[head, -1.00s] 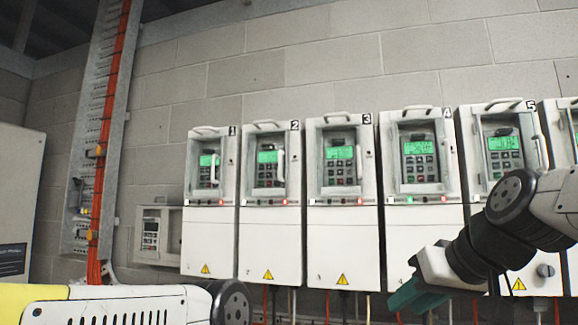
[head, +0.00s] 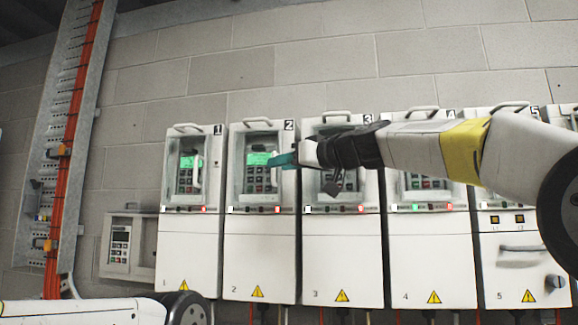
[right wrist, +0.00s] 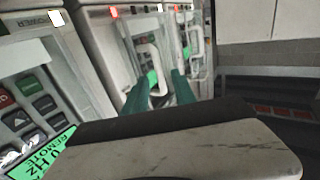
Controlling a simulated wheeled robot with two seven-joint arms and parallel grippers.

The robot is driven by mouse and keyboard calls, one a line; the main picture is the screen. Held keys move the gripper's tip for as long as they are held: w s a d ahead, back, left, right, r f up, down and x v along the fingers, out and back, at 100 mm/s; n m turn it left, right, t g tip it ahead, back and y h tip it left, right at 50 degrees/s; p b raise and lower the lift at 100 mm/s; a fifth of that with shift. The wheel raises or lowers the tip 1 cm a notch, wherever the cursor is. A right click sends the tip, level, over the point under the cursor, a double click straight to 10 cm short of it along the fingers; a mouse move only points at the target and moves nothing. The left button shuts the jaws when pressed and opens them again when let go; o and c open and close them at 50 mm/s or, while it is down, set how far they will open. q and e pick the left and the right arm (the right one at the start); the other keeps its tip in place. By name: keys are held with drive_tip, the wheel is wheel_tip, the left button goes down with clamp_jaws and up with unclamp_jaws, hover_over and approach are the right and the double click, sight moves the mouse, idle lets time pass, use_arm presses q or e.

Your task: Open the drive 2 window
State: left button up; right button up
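The drive 2 window (head: 259,142) is a clear, white-framed cover over a green display and keypad, and it looks closed. In the right wrist view, the white handle (right wrist: 153,62) shows between and just beyond the two teal fingers of the right gripper (right wrist: 159,90). The fingers are apart; I cannot tell whether they touch the handle. My left gripper is not in view.
Drive 1 (head: 187,243) stands to the left with its own white handle. Drive 3 (head: 341,255), drive 4 (head: 432,262) and drive 5 (head: 520,255) stand close to the right; my right arm crosses in front of them. A cable ladder (head: 54,160) runs up the wall at left.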

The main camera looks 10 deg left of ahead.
drive_tip(key=shift+w+a, duration=0.35)
drive_tip(key=shift+a, duration=0.2)
clamp_jaws()
idle(1.1)
